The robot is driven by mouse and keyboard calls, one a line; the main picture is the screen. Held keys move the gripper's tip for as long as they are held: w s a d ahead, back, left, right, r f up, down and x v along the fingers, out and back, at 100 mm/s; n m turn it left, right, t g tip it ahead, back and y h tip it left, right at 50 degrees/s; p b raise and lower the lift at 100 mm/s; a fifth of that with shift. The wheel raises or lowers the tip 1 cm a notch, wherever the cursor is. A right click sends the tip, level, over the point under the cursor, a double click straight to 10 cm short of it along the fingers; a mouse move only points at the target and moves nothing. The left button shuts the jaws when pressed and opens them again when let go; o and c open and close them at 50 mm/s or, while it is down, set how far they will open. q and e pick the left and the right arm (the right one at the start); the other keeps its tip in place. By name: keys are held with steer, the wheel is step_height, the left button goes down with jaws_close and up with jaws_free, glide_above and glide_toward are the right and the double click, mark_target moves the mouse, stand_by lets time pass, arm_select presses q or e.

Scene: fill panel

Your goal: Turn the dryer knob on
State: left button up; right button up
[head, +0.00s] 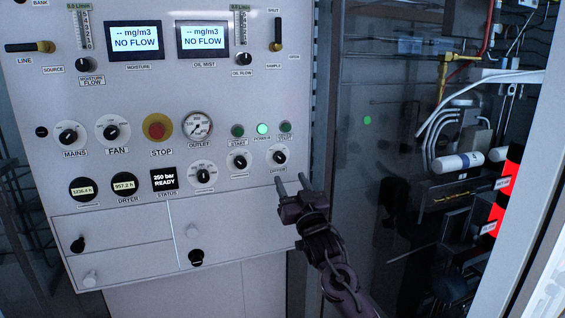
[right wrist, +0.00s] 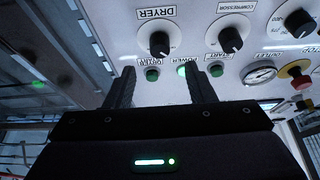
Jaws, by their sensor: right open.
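The dryer knob (head: 280,156) is a small black knob on a white round dial, at the right end of the lower knob row on the grey panel (head: 235,215). It also shows in the right wrist view, upside down, as the knob (right wrist: 160,42) labelled DRYER. My right gripper (head: 292,184) is open and empty, just below and right of the knob in the head view, apart from it. In the right wrist view its two fingers (right wrist: 161,72) point toward the panel, with the knob beyond and between them. My left gripper is not in view.
The compressor knob (right wrist: 232,40) is beside the dryer knob. Start, power and dryer lamps (head: 263,128) sit just above; the power lamp glows green. A red stop button (head: 157,127) and outlet gauge (head: 197,125) are further left. A dark glass door (head: 375,130) stands right of the panel.

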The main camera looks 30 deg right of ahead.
mark_target(281, 161)
steer(key=p+x, duration=0.3)
steer(key=x, duration=0.4)
steer(key=shift+w, duration=0.25)
steer(key=shift+d, duration=0.1)
steer(key=c, duration=1)
steer(key=shift+o, duration=0.2)
